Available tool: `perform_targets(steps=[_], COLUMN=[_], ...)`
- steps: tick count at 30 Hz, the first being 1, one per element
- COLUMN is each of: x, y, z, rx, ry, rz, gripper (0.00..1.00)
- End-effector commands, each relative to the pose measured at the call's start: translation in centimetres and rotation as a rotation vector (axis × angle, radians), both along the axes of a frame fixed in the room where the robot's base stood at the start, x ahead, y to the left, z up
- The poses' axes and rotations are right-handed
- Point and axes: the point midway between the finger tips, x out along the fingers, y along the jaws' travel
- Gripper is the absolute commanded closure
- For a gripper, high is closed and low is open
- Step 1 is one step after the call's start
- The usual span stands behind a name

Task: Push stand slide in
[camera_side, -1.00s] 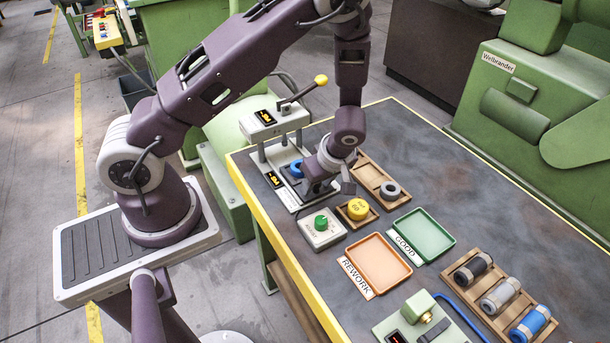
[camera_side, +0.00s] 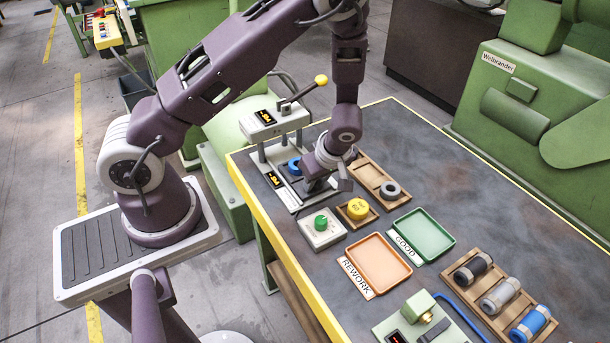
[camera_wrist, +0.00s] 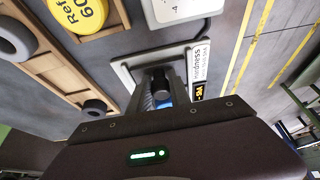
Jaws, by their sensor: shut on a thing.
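The tester stand (camera_side: 272,124) is a light grey press with a lever and a yellow knob, at the back left of the bench. A blue ring (camera_side: 294,166) lies on its slide under the press head, and the slide's front is partly hidden by my gripper. My gripper (camera_side: 314,187) is down at the front of the slide, shut on what seems to be the slide's dark knob (camera_wrist: 161,82). In the wrist view the stand's white base (camera_wrist: 124,72) surrounds the fingers, and a bit of blue shows behind them.
A green-button box (camera_side: 321,224) and a yellow "Ref 60" block (camera_side: 357,209) stand close in front. A wooden tray (camera_side: 371,170) with grey rings lies to the right. The orange rework tray (camera_side: 376,262) and green good tray (camera_side: 424,233) are nearer the front.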

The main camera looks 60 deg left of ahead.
Motion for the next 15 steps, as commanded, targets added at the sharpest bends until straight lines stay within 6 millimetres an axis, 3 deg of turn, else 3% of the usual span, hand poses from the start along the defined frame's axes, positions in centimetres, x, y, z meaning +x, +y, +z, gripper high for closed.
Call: perform_targets(steps=[15], x=[0.0], y=[3.1], z=[-0.1], rx=[-0.001], ry=[0.001], rz=[0.001], gripper=[0.99])
